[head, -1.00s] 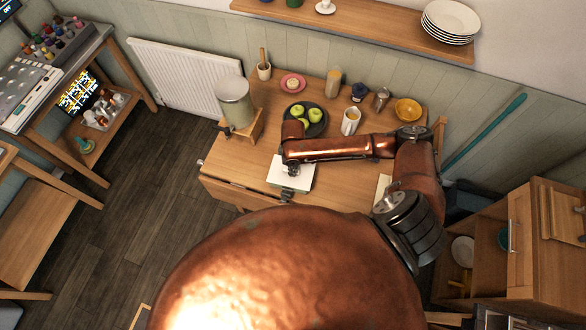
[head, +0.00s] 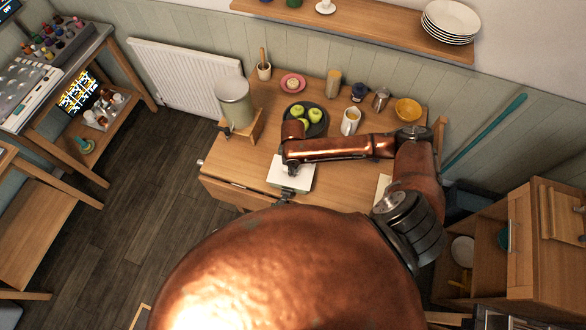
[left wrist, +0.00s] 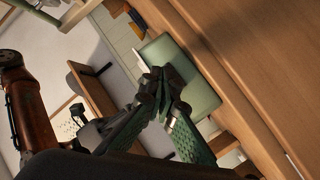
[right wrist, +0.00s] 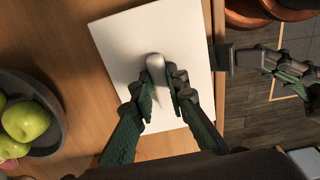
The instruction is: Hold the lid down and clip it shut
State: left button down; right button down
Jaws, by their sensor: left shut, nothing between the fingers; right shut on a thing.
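A pale green box with a flat white lid (head: 302,168) stands near the front edge of the wooden table. The lid shows from above in the right wrist view (right wrist: 120,45), and the box's green side in the left wrist view (left wrist: 196,88). My right gripper (right wrist: 160,88) is shut on the pale rounded knob (right wrist: 155,65) in the middle of the lid. My left gripper (left wrist: 163,82) is shut and empty, its fingertips close to the green side. In the head view it is just below the box (head: 285,198). I cannot make out the clip or whether the fingertips touch the box.
The right forearm crosses over the table. Open floor lies to the left.

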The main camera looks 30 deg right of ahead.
pick_arm(q)
jog(key=shift+w+d+r, duration=0.8)
jog(key=shift+w+d, duration=0.2)
jog(key=shift+d, duration=0.05)
pick_arm(e)
jog(key=shift+s+f, duration=0.15)
pick_arm(q)
jog(key=shift+s+a+f, duration=1.1)
jog(key=shift+s+a, duration=0.25)
jog(key=s+a, duration=0.3)
jog(key=shift+f, duration=0.2)
